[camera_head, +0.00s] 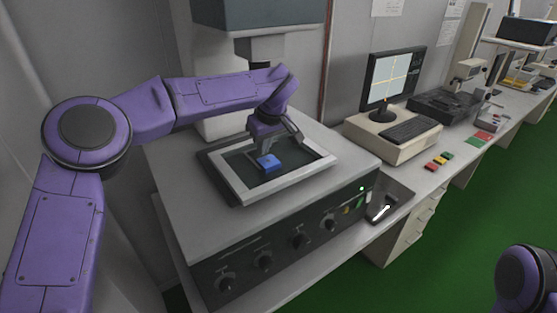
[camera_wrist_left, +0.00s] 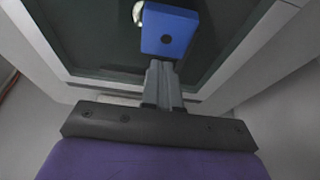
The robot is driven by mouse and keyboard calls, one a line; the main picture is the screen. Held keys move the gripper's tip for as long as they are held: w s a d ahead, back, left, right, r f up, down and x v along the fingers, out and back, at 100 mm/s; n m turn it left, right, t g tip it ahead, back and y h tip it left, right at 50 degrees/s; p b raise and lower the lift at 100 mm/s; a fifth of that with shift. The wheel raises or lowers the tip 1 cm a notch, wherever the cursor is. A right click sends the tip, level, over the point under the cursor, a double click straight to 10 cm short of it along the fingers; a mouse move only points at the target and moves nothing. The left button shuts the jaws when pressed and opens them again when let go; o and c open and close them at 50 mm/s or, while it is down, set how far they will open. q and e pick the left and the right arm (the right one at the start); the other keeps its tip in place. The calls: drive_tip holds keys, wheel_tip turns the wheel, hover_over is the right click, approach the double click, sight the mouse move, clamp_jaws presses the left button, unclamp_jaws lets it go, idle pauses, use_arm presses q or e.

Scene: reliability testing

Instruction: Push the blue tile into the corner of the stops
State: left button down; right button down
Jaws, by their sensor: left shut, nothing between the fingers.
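The blue tile (camera_head: 269,162) lies on the dark inner plate of a pale-framed stage on the grey machine. In the left wrist view the blue tile (camera_wrist_left: 169,30) shows a dark round spot and sits right at my fingertips. My left gripper (camera_head: 265,150) is over the stage, pointing down beside the tile. In the left wrist view the left gripper (camera_wrist_left: 162,64) has its fingers together with nothing between them. They seem to meet the tile's near edge, but I cannot tell whether they touch. I cannot clearly make out the stops. My right gripper is out of view.
The stage's pale raised frame (camera_head: 289,186) surrounds the plate. The machine's grey head (camera_head: 258,14) hangs above and behind. A monitor (camera_head: 393,77) and keyboard (camera_head: 408,130) stand to the right. A small dark tray (camera_head: 388,206) sits beside the machine's knobbed front.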

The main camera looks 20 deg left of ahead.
sight(277, 175)
use_arm(q)
drive_tip(key=s+d, duration=0.1)
drive_tip(key=d, duration=0.1)
drive_tip(key=s+d, duration=0.4)
drive_tip(key=shift+d, duration=0.25)
drive_tip(key=shift+f, duration=0.1)
drive_tip(key=shift+f, duration=1)
drive_tip(key=shift+f, duration=0.1)
drive_tip(key=shift+r+p, duration=0.25)
drive_tip(key=shift+p, duration=0.65)
drive_tip(key=shift+a, duration=0.1)
